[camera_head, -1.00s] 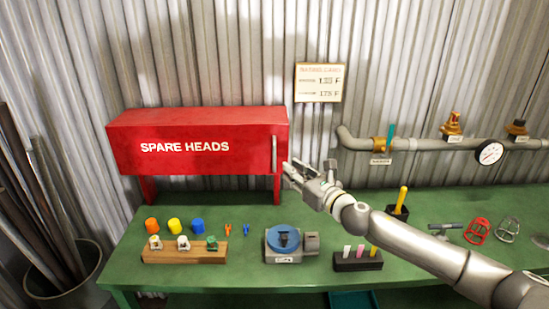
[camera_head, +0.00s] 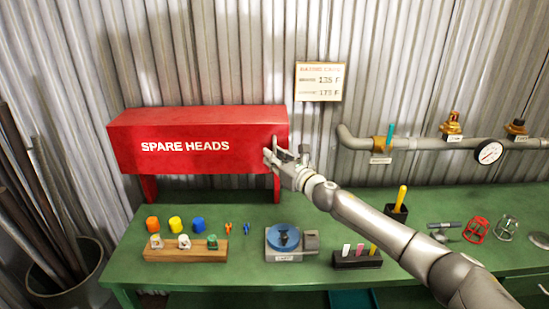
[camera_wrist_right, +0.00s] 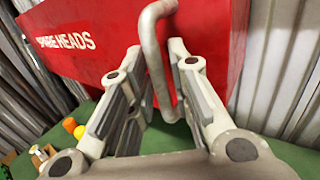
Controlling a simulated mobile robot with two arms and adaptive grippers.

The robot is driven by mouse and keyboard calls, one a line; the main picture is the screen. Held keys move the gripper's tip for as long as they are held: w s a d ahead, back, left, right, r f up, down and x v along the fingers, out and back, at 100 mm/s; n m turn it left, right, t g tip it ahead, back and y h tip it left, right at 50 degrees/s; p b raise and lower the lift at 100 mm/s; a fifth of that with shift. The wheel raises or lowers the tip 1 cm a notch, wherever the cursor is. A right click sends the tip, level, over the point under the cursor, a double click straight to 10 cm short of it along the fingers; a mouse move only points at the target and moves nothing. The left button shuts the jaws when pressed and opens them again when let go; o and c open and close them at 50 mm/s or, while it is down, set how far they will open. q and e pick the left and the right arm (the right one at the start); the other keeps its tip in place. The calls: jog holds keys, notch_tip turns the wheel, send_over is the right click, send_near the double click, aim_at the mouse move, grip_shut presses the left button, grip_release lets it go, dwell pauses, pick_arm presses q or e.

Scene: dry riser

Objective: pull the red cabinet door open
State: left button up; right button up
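The red cabinet (camera_head: 195,130), lettered "SPARE HEADS", stands on red legs on the green bench against the corrugated wall. Its door is closed. In the right wrist view the red door face (camera_wrist_right: 100,45) fills the top, and the grey vertical bar handle (camera_wrist_right: 158,60) runs between the fingertips. My right gripper (camera_head: 273,157) is at the handle near the door's right edge and hides most of it in the head view. In the wrist view its fingers (camera_wrist_right: 158,78) are open on either side of the handle, with gaps showing. My left gripper is not in view.
Coloured caps and a wooden block (camera_head: 185,249) with sprinkler heads lie on the bench left of a blue round fixture (camera_head: 284,238). A dark holder (camera_head: 357,259) stands below my right arm. A pipe with a gauge (camera_head: 488,152) runs along the wall at right.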

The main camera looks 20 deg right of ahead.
grip_shut()
jog(key=shift+s+a, duration=0.1)
jog(key=shift+s, duration=0.05)
